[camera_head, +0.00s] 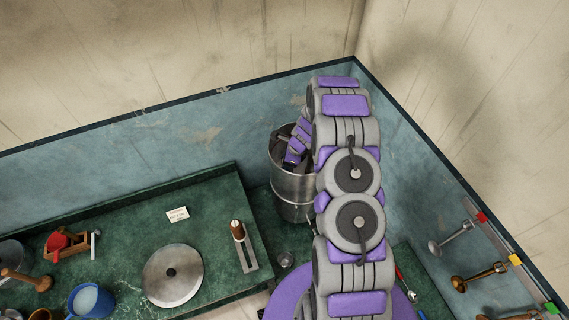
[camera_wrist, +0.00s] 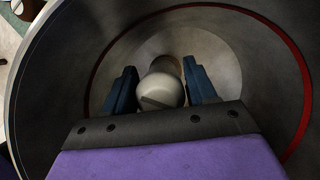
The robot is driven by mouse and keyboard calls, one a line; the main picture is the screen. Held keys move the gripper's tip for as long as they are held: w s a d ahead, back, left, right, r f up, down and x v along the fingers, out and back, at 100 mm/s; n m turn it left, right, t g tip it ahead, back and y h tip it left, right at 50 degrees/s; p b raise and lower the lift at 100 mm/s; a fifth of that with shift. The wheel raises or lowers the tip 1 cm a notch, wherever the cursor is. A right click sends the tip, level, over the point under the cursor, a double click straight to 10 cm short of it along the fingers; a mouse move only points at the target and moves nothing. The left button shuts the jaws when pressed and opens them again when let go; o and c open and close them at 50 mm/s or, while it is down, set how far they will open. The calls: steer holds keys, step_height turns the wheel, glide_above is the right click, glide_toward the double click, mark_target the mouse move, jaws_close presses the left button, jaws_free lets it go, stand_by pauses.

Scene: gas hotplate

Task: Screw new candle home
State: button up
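A pale, round-topped candle (camera_wrist: 161,91) with a dark slot-like mark across its top stands inside the metal drum, in the wrist view. My gripper (camera_wrist: 162,80) reaches down into the drum. The candle is hidden in that view.
The drum wall (camera_wrist: 50,75) closely surrounds my gripper.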

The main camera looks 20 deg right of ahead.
steer(key=shift+w, duration=0.1)
steer(key=c, duration=0.7)
steer(key=shift+a+m+t, duration=0.1)
steer(key=shift+m+t, duration=0.2)
steer(key=shift+m, duration=0.9)
jaws_close()
steer(key=shift+d+m+t+h, duration=0.15)
steer(key=shift+m+h, duration=0.15)
steer(key=shift+m, duration=0.4)
steer(key=shift+d+m+t+h, duration=0.15)
steer(key=shift+m+h, duration=0.15)
steer(key=shift+m, duration=0.4)
steer(key=shift+a, duration=0.2)
steer(key=shift+m+t+h, duration=0.4)
steer(key=shift+m+h, duration=0.5)
steer(key=shift+m, duration=1.6)
